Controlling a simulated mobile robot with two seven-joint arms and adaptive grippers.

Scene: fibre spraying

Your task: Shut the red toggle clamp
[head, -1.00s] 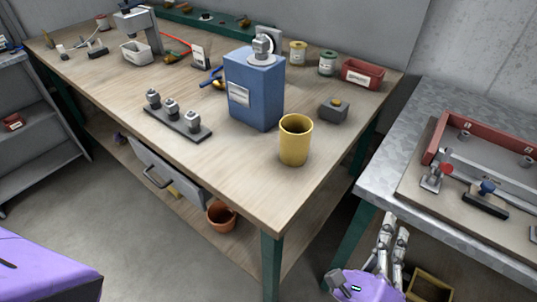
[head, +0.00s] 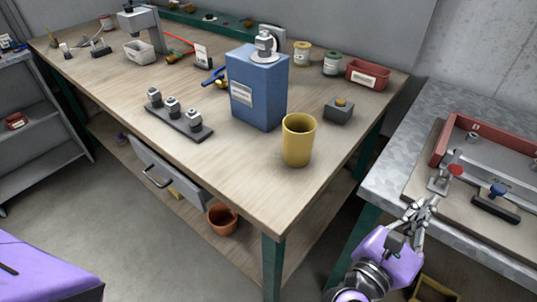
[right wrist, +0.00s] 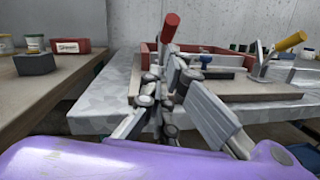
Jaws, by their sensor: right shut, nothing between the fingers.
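The red toggle clamp (head: 447,175) stands at the near left corner of the fixture board on the metal table. Its red handle grip (right wrist: 170,29) points up and leans slightly right in the right wrist view. My right gripper (head: 430,204) is shut and empty at the table's near edge, just in front of the clamp in the head view. In the right wrist view the gripper's fingers (right wrist: 171,82) overlap the clamp's lower part and hide its base. I cannot tell whether they touch it. My left gripper is not in view.
A black block with a blue knob (head: 497,196) lies right of the clamp. A yellow-handled clamp (right wrist: 288,43) stands farther right. The wooden bench (head: 235,170) holds a yellow cup (head: 298,143) and blue container (head: 255,95).

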